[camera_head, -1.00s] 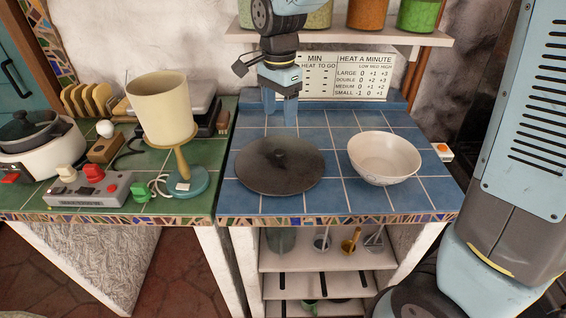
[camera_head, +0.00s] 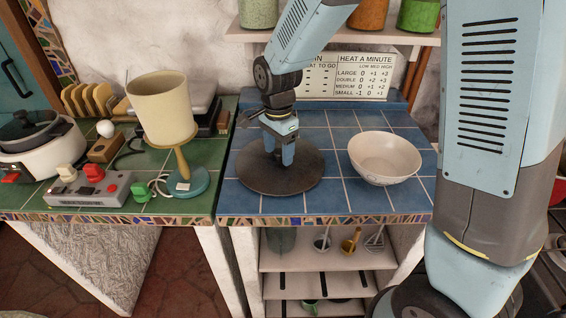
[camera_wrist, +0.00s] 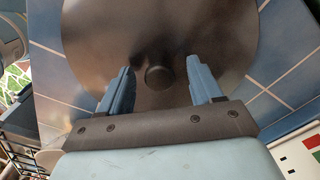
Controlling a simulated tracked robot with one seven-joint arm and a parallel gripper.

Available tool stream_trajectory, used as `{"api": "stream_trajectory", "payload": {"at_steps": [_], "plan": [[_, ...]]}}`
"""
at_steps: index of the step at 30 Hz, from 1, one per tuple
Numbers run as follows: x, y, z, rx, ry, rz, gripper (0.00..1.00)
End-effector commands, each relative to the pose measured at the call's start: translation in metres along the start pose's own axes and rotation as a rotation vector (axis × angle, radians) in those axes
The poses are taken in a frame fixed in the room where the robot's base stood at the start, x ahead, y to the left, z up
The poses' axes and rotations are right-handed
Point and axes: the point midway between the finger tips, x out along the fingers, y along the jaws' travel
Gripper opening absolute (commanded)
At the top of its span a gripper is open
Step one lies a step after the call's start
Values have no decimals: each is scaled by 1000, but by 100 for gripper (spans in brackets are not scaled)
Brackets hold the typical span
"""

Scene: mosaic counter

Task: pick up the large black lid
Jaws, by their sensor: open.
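The large black lid (camera_head: 262,180) lies flat on the blue tiled counter. In the wrist view the lid (camera_wrist: 215,45) fills the middle, and its round knob (camera_wrist: 158,77) shows between my fingertips. My gripper (camera_head: 281,158) is over the lid, pointing down, with its fingers apart. In the wrist view my gripper (camera_wrist: 160,75) has one finger on either side of the knob, with nothing held. I cannot tell how far the fingertips are above the lid. In the head view my gripper hides the knob.
A white bowl (camera_head: 384,157) stands right of the lid. A cream-shaded lamp (camera_head: 163,108) stands to the left on the green tiles, near a grey control box (camera_head: 90,189). A sign (camera_head: 365,73) and a jar shelf (camera_head: 390,38) are behind. Bare blue tiles (camera_head: 325,198) lie in front.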

Motion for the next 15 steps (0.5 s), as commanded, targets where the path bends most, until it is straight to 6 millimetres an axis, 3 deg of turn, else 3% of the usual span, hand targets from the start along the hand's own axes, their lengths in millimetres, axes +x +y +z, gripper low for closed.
{"api": "stream_trajectory", "payload": {"at_steps": [9, 15], "plan": [[5, 0, 0, 0, 0, -1, 64], [5, 0, 0, 0, 0, -1, 45]]}}
